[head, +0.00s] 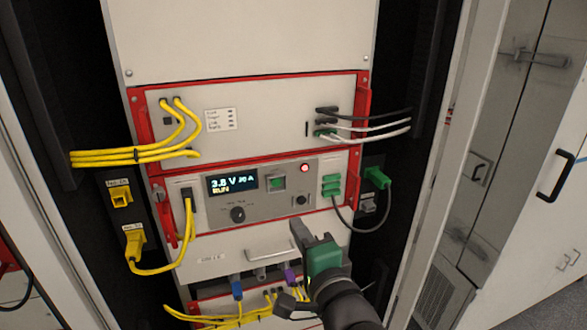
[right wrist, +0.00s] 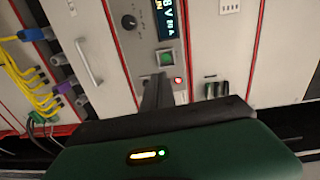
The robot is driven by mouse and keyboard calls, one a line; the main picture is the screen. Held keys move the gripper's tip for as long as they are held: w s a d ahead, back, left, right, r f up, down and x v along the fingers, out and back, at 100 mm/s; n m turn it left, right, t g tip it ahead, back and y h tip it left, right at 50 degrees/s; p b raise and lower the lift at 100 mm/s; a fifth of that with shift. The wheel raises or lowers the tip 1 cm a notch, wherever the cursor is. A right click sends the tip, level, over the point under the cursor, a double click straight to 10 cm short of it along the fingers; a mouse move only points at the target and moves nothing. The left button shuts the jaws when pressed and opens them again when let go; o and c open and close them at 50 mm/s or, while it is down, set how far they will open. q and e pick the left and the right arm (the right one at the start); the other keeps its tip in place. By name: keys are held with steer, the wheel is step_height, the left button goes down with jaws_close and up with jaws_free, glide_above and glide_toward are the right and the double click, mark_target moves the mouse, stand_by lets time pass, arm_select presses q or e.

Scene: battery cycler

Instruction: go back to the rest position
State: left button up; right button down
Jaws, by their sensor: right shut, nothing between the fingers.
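My right gripper (head: 299,232) comes in from the bottom of the head view, with a green body and dark fingers. It is shut and empty, in front of the lower right part of the cycler unit (head: 258,216) and the pale drawer below it. In the right wrist view its fingers (right wrist: 158,88) point at the panel, just below the green button (right wrist: 167,59) in the picture. Whether the fingertips touch anything is hard to tell, but they look apart from the panel. My left gripper is not in view.
The cycler's display (head: 232,183) reads 3.8 V and RUN; a red lamp (head: 304,167) glows. Yellow cables (head: 110,156) loop on the left, and black and white cables (head: 375,123) run out right. A green plug (head: 377,178) sits at right. A drawer handle (head: 270,255) juts out below.

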steer(key=s+d+f+n+g+h, duration=0.2)
steer(key=s+d+f+n+g, duration=0.3)
steer(key=f, duration=0.7)
steer(key=d+f+n+g+h, duration=0.25)
steer(key=d+f, duration=0.45)
steer(key=f, duration=0.5)
steer(key=s+d+f+n+g, duration=0.3)
steer(key=s+f, duration=0.1)
steer(key=s, duration=0.2)
steer(key=s+d+f+n+g+b, duration=0.1)
steer(key=s+d+f+n+g, duration=0.2)
steer(key=s+f, duration=0.2)
steer(key=shift+s+d+f+g+h, duration=0.15)
steer(key=shift+s+d+g+h, duration=0.25)
steer(key=shift+s, duration=0.4)
steer(key=shift+a, duration=0.15)
steer(key=shift+d, duration=0.25)
steer(key=shift+w+a, duration=0.1)
stand_by(2.5)
